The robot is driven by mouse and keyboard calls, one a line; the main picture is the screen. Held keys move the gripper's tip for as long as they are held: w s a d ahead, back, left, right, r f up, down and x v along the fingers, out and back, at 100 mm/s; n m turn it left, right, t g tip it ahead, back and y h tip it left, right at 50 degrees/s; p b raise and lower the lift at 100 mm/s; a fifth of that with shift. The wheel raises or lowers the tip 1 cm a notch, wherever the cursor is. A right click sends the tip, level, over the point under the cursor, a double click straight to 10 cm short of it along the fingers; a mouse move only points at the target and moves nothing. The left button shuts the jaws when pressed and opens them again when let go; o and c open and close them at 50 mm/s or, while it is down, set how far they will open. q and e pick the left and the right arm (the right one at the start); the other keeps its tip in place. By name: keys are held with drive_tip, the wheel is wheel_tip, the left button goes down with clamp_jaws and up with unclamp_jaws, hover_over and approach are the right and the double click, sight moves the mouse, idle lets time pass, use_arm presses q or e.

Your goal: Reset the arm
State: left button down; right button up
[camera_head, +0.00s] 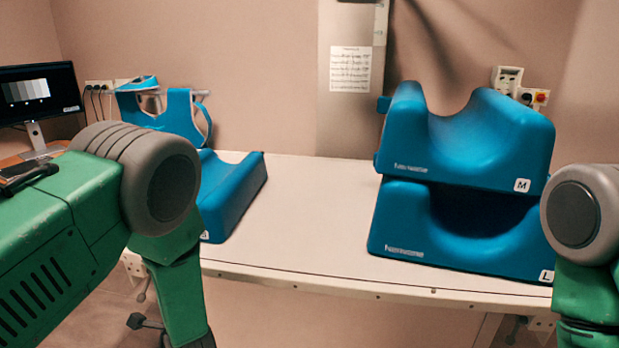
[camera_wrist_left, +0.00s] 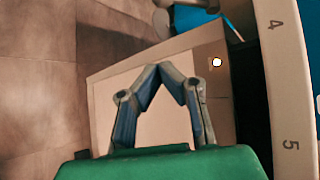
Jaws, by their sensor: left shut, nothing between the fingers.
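My left arm (camera_head: 60,235) is green with a grey joint and comes in from the left in the head view. It bends downward in front of the table, and its gripper is out of that view. In the left wrist view my left gripper (camera_wrist_left: 158,68) is shut with its fingertips together and nothing between them. A pale panel shows behind the fingers, and the floor lies to the left. My right arm (camera_head: 580,240) shows at the right edge of the head view. Its gripper is out of view.
A long pale table (camera_head: 310,210) runs along the wall. Two stacked blue cushions, marked M (camera_head: 470,140) and L (camera_head: 460,240), stand on its right. Another blue cushion (camera_head: 235,190) lies at the left. The table's middle is clear. A monitor (camera_head: 38,92) stands far left.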

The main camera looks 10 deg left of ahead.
use_arm(q)
drive_tip(key=s+d+f+n+g+h, duration=0.2)
drive_tip(key=s+d+f+n+h, duration=0.1)
drive_tip(key=s, duration=0.8)
drive_tip(key=s+d+f+n+g+h, duration=0.3)
drive_tip(key=s+n, duration=0.2)
drive_tip(key=s, duration=0.6)
drive_tip(key=s+d+f+n+g+h, duration=0.2)
drive_tip(key=s+n, duration=0.3)
drive_tip(key=s, duration=0.6)
drive_tip(key=shift+s+d+f+g+h, duration=0.35)
drive_tip(key=shift+d+f+g+h, duration=0.05)
drive_tip(key=shift+d+g, duration=0.3)
